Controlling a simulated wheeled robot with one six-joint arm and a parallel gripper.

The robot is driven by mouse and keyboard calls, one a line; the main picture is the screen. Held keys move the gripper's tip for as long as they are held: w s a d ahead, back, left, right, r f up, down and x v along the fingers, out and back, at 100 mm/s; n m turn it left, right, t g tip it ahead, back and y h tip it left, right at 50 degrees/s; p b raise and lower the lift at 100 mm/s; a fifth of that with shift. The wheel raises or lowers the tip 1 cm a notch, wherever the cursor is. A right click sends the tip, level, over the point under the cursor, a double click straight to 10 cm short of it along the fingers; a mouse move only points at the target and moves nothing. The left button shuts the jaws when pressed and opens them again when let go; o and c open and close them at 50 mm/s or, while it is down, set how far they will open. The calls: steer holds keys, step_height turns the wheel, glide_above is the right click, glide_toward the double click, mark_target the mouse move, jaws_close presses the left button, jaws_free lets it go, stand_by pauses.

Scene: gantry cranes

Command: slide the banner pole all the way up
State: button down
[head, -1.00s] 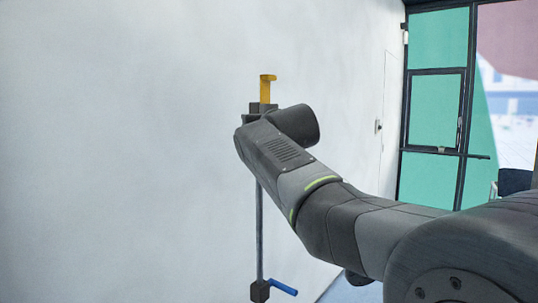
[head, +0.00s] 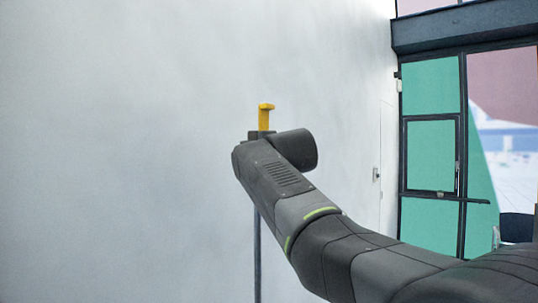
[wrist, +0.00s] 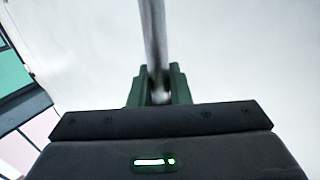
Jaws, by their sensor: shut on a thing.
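The banner pole (head: 257,250) shows as a thin grey upright bar against the pale wall. A yellow hook-shaped piece (head: 264,118) and a dark block (head: 255,135) are at its upper end. My arm covers the part just below the block, and the bar's lower end is out of the picture. My gripper is hidden behind my arm in the head view. In the wrist view my gripper (wrist: 158,78) has its green fingers shut on a grey metallic bar (wrist: 153,30), which runs up between them. This bar appears to be part of the banner pole.
The pale wall (head: 120,150) is bare around the pole. To the right are a door handle (head: 376,174) and a dark-framed green and pink window (head: 432,155). A dark chair (head: 516,228) stands at the right edge.

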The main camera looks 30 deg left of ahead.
steer(key=shift+r, duration=0.1)
steer(key=c, duration=1.4)
jaws_free()
steer(key=shift+s, duration=0.1)
steer(key=b+v, duration=0.4)
steer(key=v, duration=0.9)
steer(key=shift+s+d, duration=0.2)
steer(key=shift+d, duration=0.1)
steer(key=shift+w+a, duration=0.1)
